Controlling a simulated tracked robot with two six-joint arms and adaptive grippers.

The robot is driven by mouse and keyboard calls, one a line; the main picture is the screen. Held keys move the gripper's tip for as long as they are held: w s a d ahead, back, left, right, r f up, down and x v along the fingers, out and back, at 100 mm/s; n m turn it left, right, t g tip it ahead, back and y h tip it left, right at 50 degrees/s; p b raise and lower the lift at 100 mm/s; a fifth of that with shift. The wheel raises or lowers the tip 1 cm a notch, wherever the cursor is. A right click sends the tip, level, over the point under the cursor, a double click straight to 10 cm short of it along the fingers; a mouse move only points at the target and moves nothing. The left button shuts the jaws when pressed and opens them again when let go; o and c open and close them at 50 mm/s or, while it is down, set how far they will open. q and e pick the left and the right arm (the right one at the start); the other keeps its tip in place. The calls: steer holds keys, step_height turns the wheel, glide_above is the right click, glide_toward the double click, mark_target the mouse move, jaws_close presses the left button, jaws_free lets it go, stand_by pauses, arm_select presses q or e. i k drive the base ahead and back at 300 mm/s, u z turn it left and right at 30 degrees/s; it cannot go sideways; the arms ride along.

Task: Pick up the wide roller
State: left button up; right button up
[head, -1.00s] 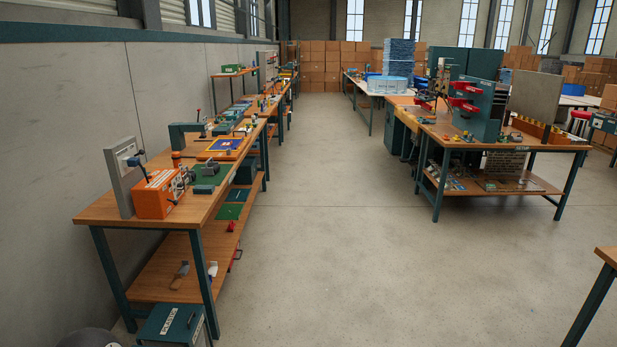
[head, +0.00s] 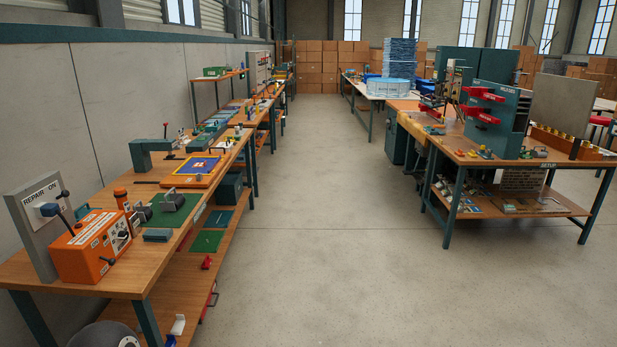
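I cannot make out the wide roller for certain. On the left workbench (head: 75,285), a green mat (head: 185,222) holds small dark grey parts (head: 172,202). They are too small to tell whether one is a roller. An orange machine (head: 95,245) stands at the bench's near end, beside a grey upright panel (head: 33,232) marked "REPAIR ON". Neither of my grippers is in view.
A lower shelf (head: 190,290) runs under the left bench. Another bench (head: 535,160) stands at the right, with a teal machine (head: 492,122) with red parts. Open concrete floor (head: 315,220) lies between. Stacked cardboard boxes (head: 318,65) stand at the back.

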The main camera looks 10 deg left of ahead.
mark_target(176, 199)
steer(key=u, duration=0.15)
steer(key=i, duration=1.35)
steer(key=u, duration=0.45)
steer(key=i, duration=1.4)
steer(key=u, duration=0.35)
